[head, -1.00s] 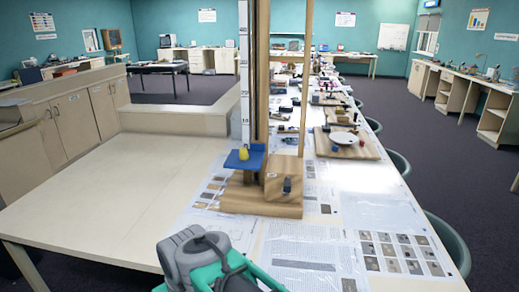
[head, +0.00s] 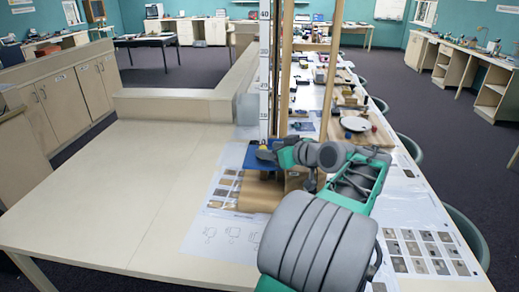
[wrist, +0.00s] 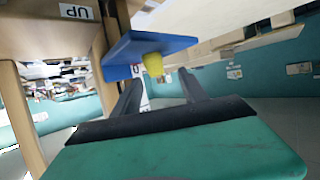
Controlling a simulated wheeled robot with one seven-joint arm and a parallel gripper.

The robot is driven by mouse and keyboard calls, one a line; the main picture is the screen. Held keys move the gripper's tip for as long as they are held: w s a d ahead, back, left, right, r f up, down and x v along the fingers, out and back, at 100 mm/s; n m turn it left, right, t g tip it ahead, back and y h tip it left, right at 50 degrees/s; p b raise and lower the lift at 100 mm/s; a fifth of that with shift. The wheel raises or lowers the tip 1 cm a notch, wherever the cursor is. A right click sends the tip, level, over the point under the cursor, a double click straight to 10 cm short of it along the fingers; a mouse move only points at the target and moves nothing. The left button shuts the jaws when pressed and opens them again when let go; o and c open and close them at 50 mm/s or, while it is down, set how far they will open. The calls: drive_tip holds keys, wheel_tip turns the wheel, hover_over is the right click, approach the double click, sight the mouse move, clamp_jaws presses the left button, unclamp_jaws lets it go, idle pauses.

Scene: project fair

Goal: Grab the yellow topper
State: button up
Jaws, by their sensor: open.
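The yellow topper (wrist: 153,64) sits on the blue platform (wrist: 150,44) of the wooden stand. The wrist view shows this scene upside down, with the topper hanging below the platform in the picture. My gripper (wrist: 159,80) is open, and its two dark fingers point toward the topper. The topper appears in the gap between the fingertips, with no finger visibly touching it.
The stand has tall wooden posts (head: 286,75) and a white numbered scale (head: 264,70) rising close behind the platform. Its wooden base (head: 258,194) is below. The table's left part (head: 110,200) is clear. Several exhibits, including a white plate (head: 355,124), stand farther back.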

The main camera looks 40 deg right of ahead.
sight(265, 148)
drive_tip(key=x, duration=0.1)
drive_tip(key=p+x, duration=0.1)
drive_tip(key=x, duration=0.3)
drive_tip(key=shift+s+d+p, duration=0.1)
drive_tip(key=shift+d+p, duration=0.2)
drive_tip(key=shift+d, duration=0.05)
clamp_jaws()
